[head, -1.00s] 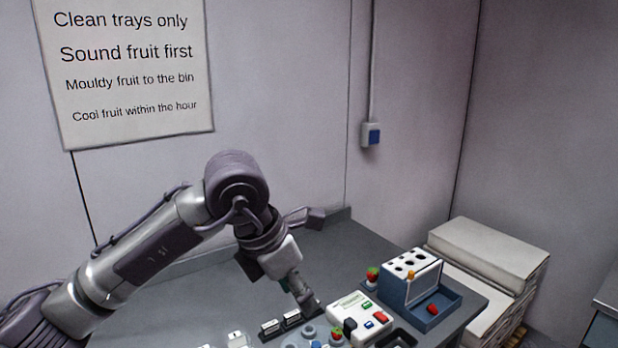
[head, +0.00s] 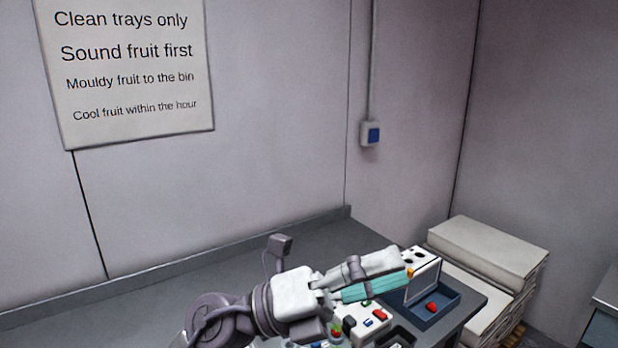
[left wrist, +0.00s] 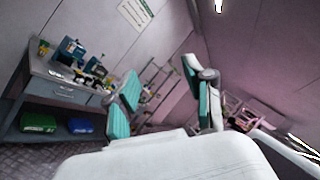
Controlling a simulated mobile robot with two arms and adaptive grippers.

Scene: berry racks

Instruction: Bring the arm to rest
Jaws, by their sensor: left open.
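My left arm comes in low at the bottom of the head view. Its left gripper (head: 392,274) points to the right, above the bench and in front of the white rack. Its teal-padded fingers look close together from this angle. In the left wrist view the two teal fingers of the left gripper (left wrist: 163,78) stand wide apart with nothing between them. The gripper hides part of the bench-top items. My right gripper is not in view.
A white rack with holes (head: 425,269) stands by a blue tray (head: 447,309) holding a red berry (head: 431,307). A white box with coloured buttons (head: 369,329) is below the gripper. Pale stacked trays (head: 487,248) stand at right. The bench's back left (head: 200,287) is clear.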

